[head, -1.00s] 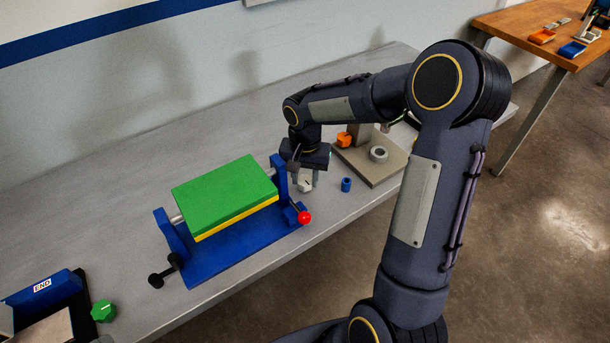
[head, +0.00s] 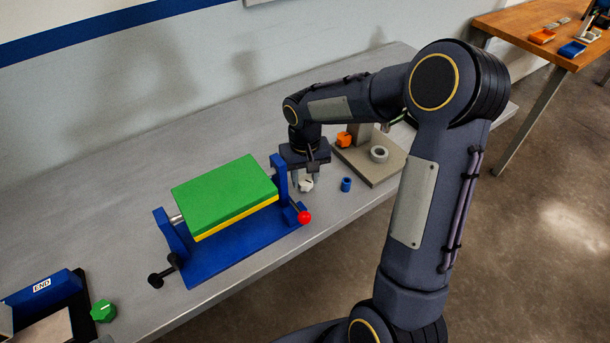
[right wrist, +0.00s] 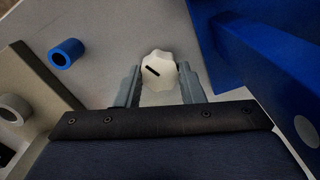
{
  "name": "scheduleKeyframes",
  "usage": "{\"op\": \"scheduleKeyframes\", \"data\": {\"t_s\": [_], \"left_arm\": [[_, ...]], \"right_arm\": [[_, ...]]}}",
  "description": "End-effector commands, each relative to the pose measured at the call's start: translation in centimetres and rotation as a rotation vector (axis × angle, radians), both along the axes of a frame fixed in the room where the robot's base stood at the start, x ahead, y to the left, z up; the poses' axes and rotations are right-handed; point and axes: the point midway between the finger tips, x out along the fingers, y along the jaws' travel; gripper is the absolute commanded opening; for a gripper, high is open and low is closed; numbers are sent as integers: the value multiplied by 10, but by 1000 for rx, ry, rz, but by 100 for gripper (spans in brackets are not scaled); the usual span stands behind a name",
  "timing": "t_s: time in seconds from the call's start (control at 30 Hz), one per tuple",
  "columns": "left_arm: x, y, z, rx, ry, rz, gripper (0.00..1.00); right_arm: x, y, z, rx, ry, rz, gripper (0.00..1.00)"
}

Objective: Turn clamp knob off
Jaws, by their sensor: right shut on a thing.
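A white faceted knob (head: 306,185) with a black mark stands just right of the blue clamp frame (head: 215,262). In the right wrist view the knob (right wrist: 158,68) sits between the fingers, its black mark slanting. My right gripper (head: 304,182) points down from above and is shut on the white knob; its fingers (right wrist: 159,85) are on both sides of it. The frame carries a green slab (head: 225,193) over a yellow layer (head: 236,220). My left gripper is not in view.
A red ball handle (head: 304,217) is close in front of the knob. A small blue ring (head: 346,185) stands to the right, with a grey plate (head: 385,165) behind it. A green knob (head: 103,311) lies at the front left. The bench behind the frame is clear.

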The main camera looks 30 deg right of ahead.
Motion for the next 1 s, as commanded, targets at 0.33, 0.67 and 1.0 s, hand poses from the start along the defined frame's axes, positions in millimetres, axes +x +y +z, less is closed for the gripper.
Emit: {"op": "scheduleKeyframes", "data": {"t_s": [0.33, 0.67, 1.0], "left_arm": [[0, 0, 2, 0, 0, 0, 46], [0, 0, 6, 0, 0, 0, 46], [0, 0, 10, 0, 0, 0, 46]], "right_arm": [[0, 0, 1, 0, -2, 329, 12], [0, 0, 1, 0, -2, 642, 12], [1, 0, 2, 0, -2, 927, 12]]}}
